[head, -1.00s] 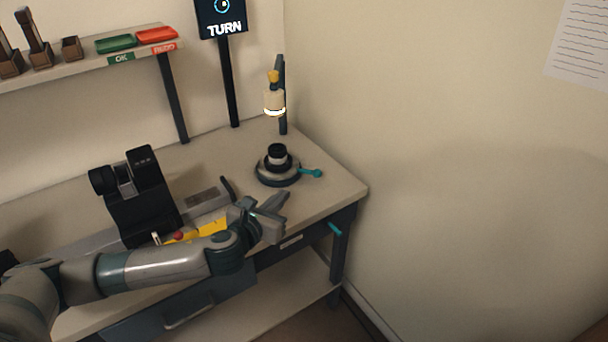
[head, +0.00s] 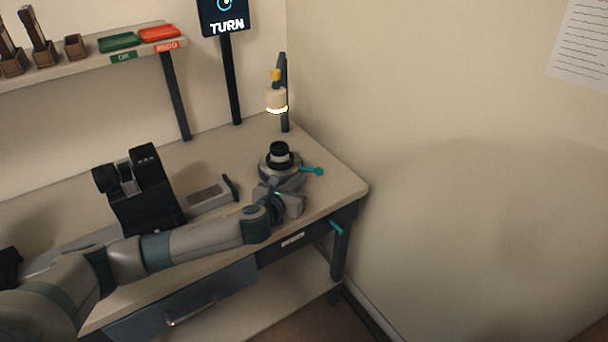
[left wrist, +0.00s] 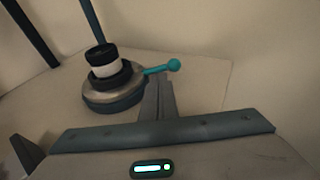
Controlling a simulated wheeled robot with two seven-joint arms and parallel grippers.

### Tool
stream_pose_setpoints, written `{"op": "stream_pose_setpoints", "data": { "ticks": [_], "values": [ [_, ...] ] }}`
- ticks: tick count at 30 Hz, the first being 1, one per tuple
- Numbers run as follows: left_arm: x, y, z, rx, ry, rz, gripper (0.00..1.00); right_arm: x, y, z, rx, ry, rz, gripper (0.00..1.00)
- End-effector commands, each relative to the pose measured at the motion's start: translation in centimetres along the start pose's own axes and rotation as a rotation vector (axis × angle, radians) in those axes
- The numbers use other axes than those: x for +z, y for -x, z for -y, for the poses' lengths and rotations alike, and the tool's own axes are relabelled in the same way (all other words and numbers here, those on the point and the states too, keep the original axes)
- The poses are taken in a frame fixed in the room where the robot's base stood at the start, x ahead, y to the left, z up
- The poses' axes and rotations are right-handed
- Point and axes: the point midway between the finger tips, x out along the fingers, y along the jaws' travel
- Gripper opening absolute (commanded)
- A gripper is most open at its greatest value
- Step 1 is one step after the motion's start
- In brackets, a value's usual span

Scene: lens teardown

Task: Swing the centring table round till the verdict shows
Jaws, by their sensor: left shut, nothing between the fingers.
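The centring table (head: 266,171) is a round grey disc near the bench's right corner, with a black and white lens part (head: 279,152) upright on it. Its teal handle (head: 312,171) sticks out to the right. In the left wrist view the table (left wrist: 112,103) and handle (left wrist: 168,67) show just beyond my fingers. My left gripper (head: 298,184) is shut and empty, in front of the table and short of the handle. In the wrist view its fingertips (left wrist: 158,85) are below the handle; I cannot tell if they touch anything. The screen (head: 225,16) reads TURN. My right gripper is not in view.
A lamp on a post (head: 277,98) stands behind the table. A black device (head: 143,190) stands left on the bench. A shelf holds a green OK tray (head: 119,41) and a red REDO tray (head: 159,33). The bench's right corner is bare.

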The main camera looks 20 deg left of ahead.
Motion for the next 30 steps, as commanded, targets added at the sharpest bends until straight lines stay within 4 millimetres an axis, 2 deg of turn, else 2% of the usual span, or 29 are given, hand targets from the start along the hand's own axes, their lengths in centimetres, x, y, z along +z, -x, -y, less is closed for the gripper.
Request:
{"op": "stream_pose_setpoints", "data": {
  "ticks": [3, 10, 19, 30],
  "values": [
    [0.1, -1.7, 0.0, 0.001, 0.001, 0.000, 0.00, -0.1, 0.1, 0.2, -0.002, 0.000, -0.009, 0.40],
    [0.1, -3.7, -0.1, 0.002, 0.000, 0.000, 0.00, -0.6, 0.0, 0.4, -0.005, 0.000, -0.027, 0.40],
    [0.0, -4.1, 0.0, 0.001, 0.000, 0.000, 0.00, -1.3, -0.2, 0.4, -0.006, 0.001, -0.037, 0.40],
    [0.0, -4.2, 0.0, 0.009, 0.002, 0.000, 0.00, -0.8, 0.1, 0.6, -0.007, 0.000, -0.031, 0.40]
  ]
}}
